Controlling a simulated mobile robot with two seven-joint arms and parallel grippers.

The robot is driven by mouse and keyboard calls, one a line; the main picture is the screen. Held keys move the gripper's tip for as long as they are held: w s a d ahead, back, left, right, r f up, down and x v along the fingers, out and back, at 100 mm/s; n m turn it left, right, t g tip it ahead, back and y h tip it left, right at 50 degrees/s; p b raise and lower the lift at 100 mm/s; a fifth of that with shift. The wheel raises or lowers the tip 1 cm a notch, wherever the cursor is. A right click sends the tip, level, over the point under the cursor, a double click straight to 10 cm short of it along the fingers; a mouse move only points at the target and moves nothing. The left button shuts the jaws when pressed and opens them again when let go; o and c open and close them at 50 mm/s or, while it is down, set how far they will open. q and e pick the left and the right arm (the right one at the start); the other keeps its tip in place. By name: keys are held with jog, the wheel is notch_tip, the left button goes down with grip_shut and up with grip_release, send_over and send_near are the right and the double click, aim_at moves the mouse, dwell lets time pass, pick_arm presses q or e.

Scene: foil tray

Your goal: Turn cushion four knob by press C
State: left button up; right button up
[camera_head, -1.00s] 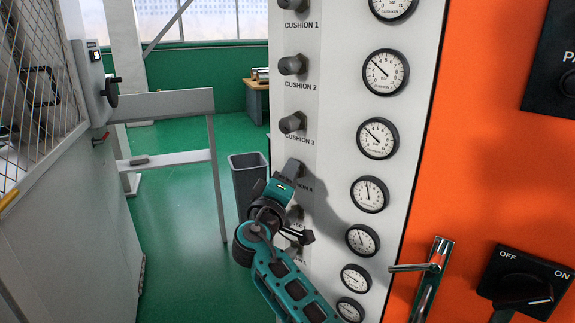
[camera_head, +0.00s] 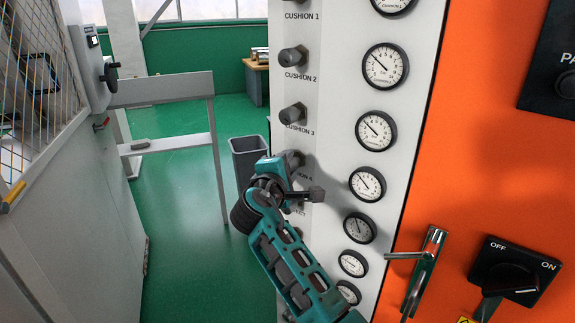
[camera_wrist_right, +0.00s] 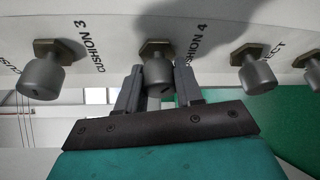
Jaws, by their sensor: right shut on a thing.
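The cushion 4 knob (camera_head: 296,157) is a grey round knob on the white panel (camera_head: 335,60), partly hidden by my right gripper (camera_head: 287,164) in the head view. In the right wrist view, the cushion 4 knob (camera_wrist_right: 158,76) sits between the two fingers of my right gripper (camera_wrist_right: 158,88), below the label CUSHION 4. The gripper is shut on it. The round gauge beside this knob (camera_head: 367,185) has its needle pointing up and left. My left gripper is not in view.
The cushion 3 knob (camera_head: 292,114) and cushion 2 knob (camera_head: 292,55) sit above. More knobs are below, partly behind my right arm. A lever handle (camera_head: 425,257) and an OFF/ON switch (camera_head: 515,272) are on the orange panel. A grey bin (camera_head: 248,158) stands left.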

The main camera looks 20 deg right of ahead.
jog(key=shift+a+r, duration=0.1)
jog(key=shift+r, duration=0.05)
dwell(0.3)
jog(key=o, duration=1)
jog(key=shift+f, duration=0.2)
